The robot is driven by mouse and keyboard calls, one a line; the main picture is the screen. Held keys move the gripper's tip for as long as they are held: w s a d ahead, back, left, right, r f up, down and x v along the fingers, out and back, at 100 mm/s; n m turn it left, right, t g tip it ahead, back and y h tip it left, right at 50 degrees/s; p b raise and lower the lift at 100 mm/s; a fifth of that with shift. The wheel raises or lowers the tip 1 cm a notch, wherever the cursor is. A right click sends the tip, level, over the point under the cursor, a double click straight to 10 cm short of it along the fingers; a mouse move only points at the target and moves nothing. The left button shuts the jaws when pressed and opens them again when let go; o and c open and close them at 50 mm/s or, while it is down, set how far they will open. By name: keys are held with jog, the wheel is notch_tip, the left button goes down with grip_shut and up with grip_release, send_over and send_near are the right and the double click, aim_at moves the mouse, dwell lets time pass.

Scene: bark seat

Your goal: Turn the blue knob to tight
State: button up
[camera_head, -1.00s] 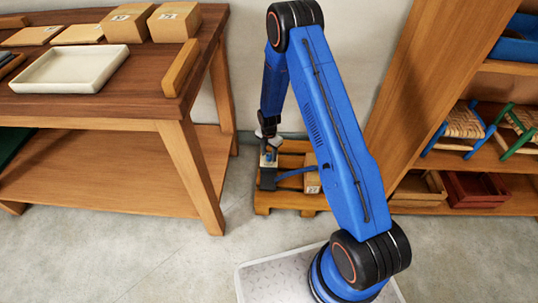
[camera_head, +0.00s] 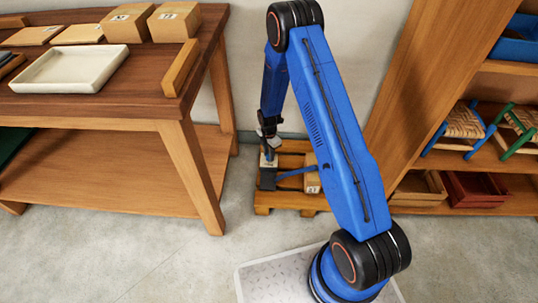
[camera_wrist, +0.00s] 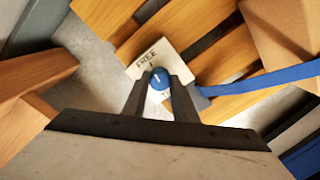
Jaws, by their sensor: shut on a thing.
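The blue knob (camera_wrist: 158,80) sits on a pale plate (camera_wrist: 178,47) in the wrist view. FREE is printed on the plate's upper part, and a second word starting with T is mostly hidden below the knob. A short pale mark on the knob's top lies roughly toward the FREE side. My gripper (camera_wrist: 159,84) has one finger on each side of the knob and is shut on it. In the head view my gripper (camera_head: 268,144) is low at the pallet's left end; the knob is too small to make out there.
A blue strap (camera_wrist: 265,81) runs from the knob's fitting across the wooden pallet (camera_head: 290,199) beside a carton (camera_head: 312,182). A workbench (camera_head: 165,112) stands left, and a shelf (camera_head: 425,95) with stools and crates stands right. Bare floor lies in front.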

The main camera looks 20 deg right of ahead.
jog(key=m, duration=0.4)
jog(key=shift+m, duration=0.3)
jog(key=m, duration=0.4)
jog(key=shift+m, duration=0.3)
jog(key=m, duration=0.3)
jog(key=shift+m, duration=0.3)
jog(key=m, duration=0.4)
jog(key=shift+m, duration=0.3)
jog(key=m, duration=0.3)
jog(key=shift+m, duration=0.3)
jog(key=m, duration=0.4)
jog(key=shift+m, duration=0.3)
jog(key=m, duration=0.4)
jog(key=shift+m, duration=2)
